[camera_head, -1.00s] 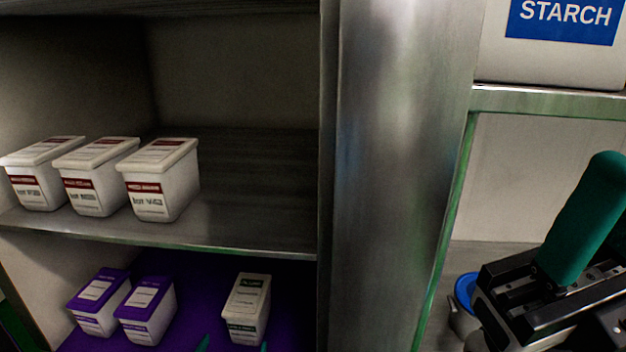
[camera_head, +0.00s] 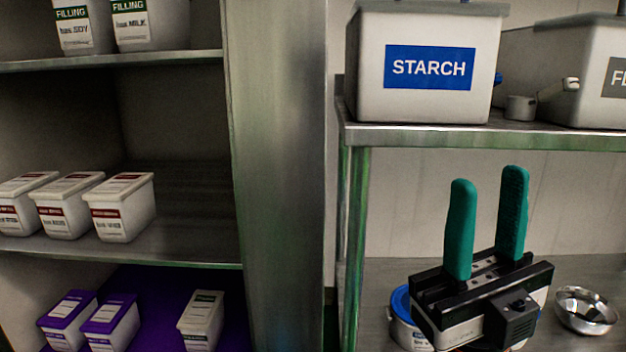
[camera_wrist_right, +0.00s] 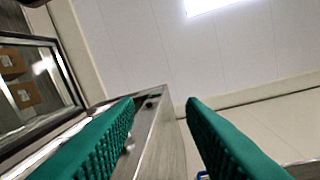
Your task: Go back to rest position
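My right gripper (camera_head: 487,222) is raised in front of the metal rack at the right of the head view, its two green fingers pointing up. The fingers stand apart with nothing between them. In the right wrist view the same gripper (camera_wrist_right: 160,105) shows both green fingers spread and empty, with ceiling and wall beyond. My left gripper is not clearly in view.
A STARCH bin (camera_head: 425,60) stands on the rack's upper shelf (camera_head: 440,137). A metal bowl (camera_head: 584,310) and a blue-rimmed container (camera_head: 402,318) sit on the lower surface. A cabinet at left holds white-lidded boxes (camera_head: 122,207) and purple-lidded boxes (camera_head: 112,322).

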